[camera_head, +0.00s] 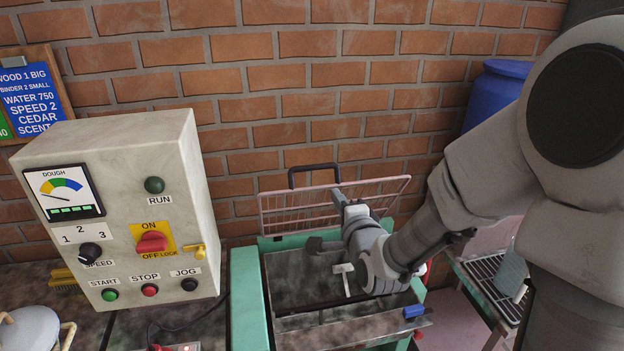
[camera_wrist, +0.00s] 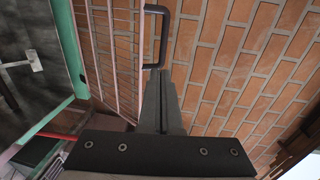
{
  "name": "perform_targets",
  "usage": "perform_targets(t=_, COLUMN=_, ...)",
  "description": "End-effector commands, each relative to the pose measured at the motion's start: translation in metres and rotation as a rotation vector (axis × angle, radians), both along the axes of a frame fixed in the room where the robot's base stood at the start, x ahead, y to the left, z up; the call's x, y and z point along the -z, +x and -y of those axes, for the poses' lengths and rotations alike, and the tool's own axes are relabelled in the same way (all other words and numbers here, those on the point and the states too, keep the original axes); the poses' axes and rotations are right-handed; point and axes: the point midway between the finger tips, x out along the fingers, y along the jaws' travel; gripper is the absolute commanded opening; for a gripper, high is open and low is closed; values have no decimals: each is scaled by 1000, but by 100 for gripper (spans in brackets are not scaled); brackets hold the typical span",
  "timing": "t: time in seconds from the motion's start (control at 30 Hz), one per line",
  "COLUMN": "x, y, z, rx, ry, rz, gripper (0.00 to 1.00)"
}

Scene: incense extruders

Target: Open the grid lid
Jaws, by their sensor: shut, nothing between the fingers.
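The grid lid (camera_head: 285,208) is a pale pink wire grid in a frame with a black handle (camera_head: 313,168) on its top edge. It stands raised at the back of the green-framed trough (camera_head: 252,300), close to the brick wall, and the trough's top is uncovered. My gripper (camera_head: 338,194) is shut and empty, over the trough's back side and in front of the grid. In the wrist view the fingertips (camera_wrist: 161,73) appear right by the lower end of the black handle (camera_wrist: 156,35); I cannot tell whether they touch. The grid (camera_wrist: 110,50) shows left of them.
A control box (camera_head: 120,200) with a red rotary switch (camera_head: 151,242) and buttons stands at the left. A blue barrel (camera_head: 495,92) is behind my arm at the right. Inside the trough is a grey T-shaped part (camera_head: 345,272). The brick wall closes off the back.

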Motion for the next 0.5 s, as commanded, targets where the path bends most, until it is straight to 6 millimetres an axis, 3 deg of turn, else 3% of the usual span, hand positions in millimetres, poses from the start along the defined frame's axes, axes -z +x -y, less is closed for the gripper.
perform_targets(t=0.2, x=-2, y=-8, z=4, rx=8, ry=15, rz=36, gripper=0)
perform_targets(t=0.5, x=1, y=31, z=-4, rx=8, ry=16, rz=34, gripper=0)
